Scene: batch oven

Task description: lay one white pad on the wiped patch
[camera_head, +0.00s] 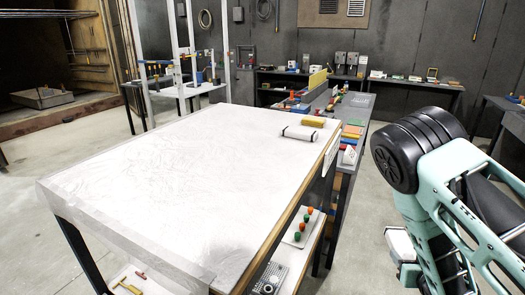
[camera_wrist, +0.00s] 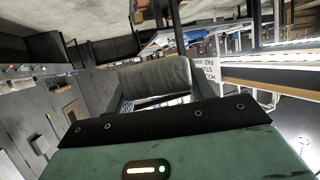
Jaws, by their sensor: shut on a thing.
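In the wrist view my gripper (camera_wrist: 158,92) is shut on a soft-looking pad (camera_wrist: 155,76), which looks grey in the shade. In the head view my arm is at the right, and a pale block (camera_head: 400,243) shows low beside it, off the table's right side; it may be the same pad, partly hidden by the arm. The table (camera_head: 200,190) has a white, creased cover. Faint lines mark its left middle; I cannot make out a clear edge of a wiped patch. My gripper is apart from the table top.
A white roll with dark bands (camera_head: 300,133) and a yellow block (camera_head: 314,122) lie at the table's far right corner. A sign (camera_head: 331,153) hangs on the right edge. A lower shelf holds red and green pieces (camera_head: 300,226). Most of the table top is clear.

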